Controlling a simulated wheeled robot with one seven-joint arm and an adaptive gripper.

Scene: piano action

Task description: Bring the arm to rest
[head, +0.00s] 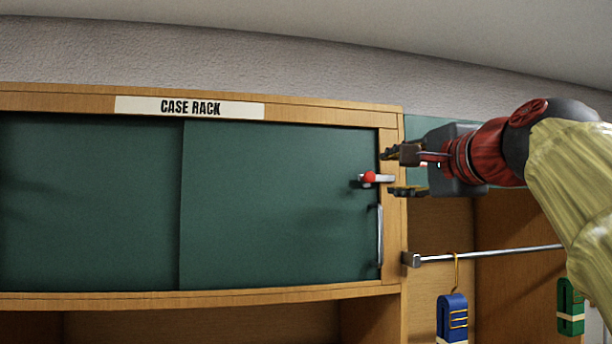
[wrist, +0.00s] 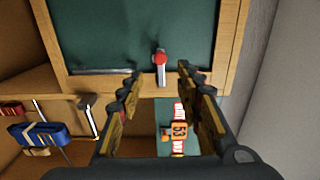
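My gripper (head: 405,172) is at the right of the head view, level with the red-knobbed latch (head: 371,178) at the right edge of the case rack's green door (head: 280,200). Its fingers are apart with nothing between them. In the wrist view the gripper (wrist: 160,85) is also open, and the red-tipped latch (wrist: 160,62) shows between and beyond the fingertips. In the head view the fingers appear close to the latch's right end; I cannot tell whether they touch. The arm reaches in from the right edge.
A metal rail (head: 490,254) runs below the gripper, with a blue item (head: 452,318) and a green item (head: 570,308) hanging there. A vertical door handle (head: 380,236) is below the latch.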

